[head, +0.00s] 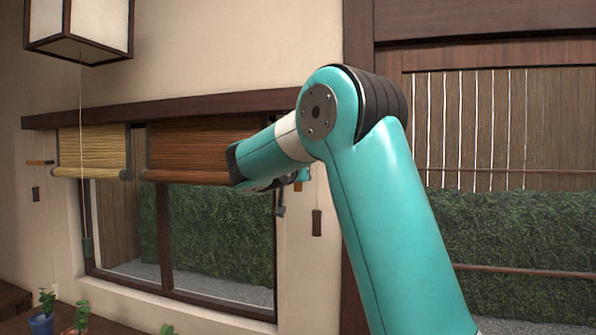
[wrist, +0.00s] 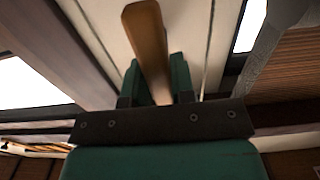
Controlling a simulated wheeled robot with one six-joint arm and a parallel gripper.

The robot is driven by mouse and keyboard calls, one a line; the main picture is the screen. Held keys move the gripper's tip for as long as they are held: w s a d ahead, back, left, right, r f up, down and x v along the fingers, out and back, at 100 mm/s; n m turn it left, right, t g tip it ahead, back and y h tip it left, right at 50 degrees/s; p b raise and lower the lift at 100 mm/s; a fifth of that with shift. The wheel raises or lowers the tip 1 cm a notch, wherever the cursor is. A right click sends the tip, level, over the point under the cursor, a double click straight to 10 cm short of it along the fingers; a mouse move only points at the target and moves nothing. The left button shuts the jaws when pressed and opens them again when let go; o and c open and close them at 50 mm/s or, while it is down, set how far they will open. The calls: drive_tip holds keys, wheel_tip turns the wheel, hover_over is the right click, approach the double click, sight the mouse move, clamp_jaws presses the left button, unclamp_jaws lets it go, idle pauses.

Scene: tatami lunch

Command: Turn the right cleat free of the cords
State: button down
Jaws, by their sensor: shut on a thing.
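The right cleat (wrist: 147,35) is a wooden bar that shows in the wrist view between my fingers. My gripper (wrist: 156,75) has its green fingers on either side of the bar and is shut on it. In the head view only a bit of the right cleat (head: 298,186) shows, because my arm's end hides most of it. Whether cords are still wrapped on the cleat cannot be told.
A reddish-brown blind (head: 190,150) and a pale yellow blind (head: 92,152) hang half down at the window. The left cleat (head: 40,162) is on the wall at far left. A paper lantern (head: 95,22) hangs upper left. Potted plants (head: 82,315) stand below.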

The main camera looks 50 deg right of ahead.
idle(0.4)
drive_tip(key=c, duration=1)
unclamp_jaws()
drive_tip(key=shift+o, duration=0.2)
